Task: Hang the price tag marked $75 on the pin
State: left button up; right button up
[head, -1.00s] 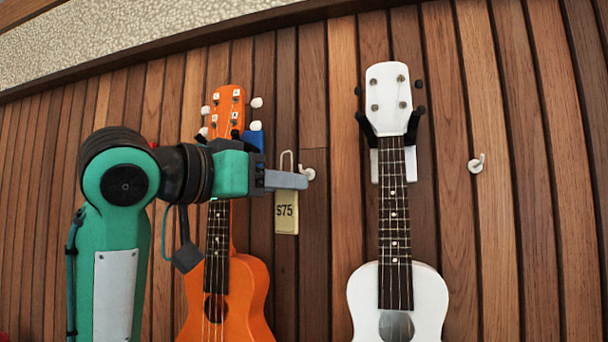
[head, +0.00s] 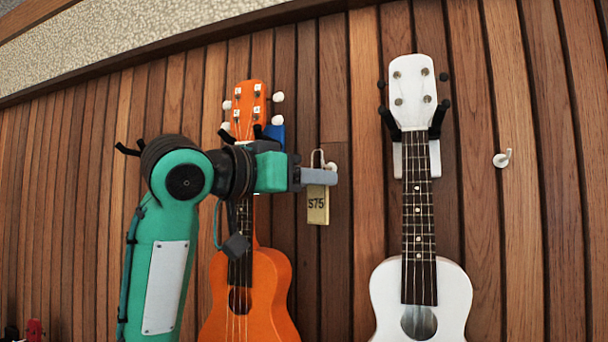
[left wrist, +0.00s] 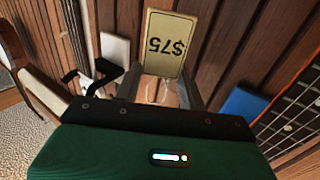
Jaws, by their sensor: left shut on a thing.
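My left gripper (head: 320,177) is shut on the price tag marked $75 (head: 318,207). The yellowish tag hangs below the fingers, and its thin wire loop rises above them. In the left wrist view the tag (left wrist: 168,45) shows upside down beyond the fingertips (left wrist: 160,92), with the loop between them. A white pin (head: 331,167) on the wall shows just right of the loop, partly hidden behind the fingers. The loop looks beside the pin, not around it; the depth between them is hard to tell. My right gripper is out of view.
An orange ukulele (head: 262,285) hangs left of the tag, partly behind my left arm. A white ukulele (head: 440,290) hangs to the right on a black-pronged holder. Another white pin (head: 502,158) farther right is bare. The slatted wall between the ukuleles is otherwise clear.

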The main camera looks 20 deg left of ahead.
pick_arm(q)
jog(key=shift+w+f, duration=0.2)
jog(key=shift+w, duration=0.5)
jog(key=shift+w+f, duration=0.25)
jog(key=shift+w, duration=0.45)
jog(key=shift+w+f, duration=0.2)
jog(key=shift+w, duration=0.5)
jog(key=shift+d, duration=0.1)
jog(key=o, duration=1)
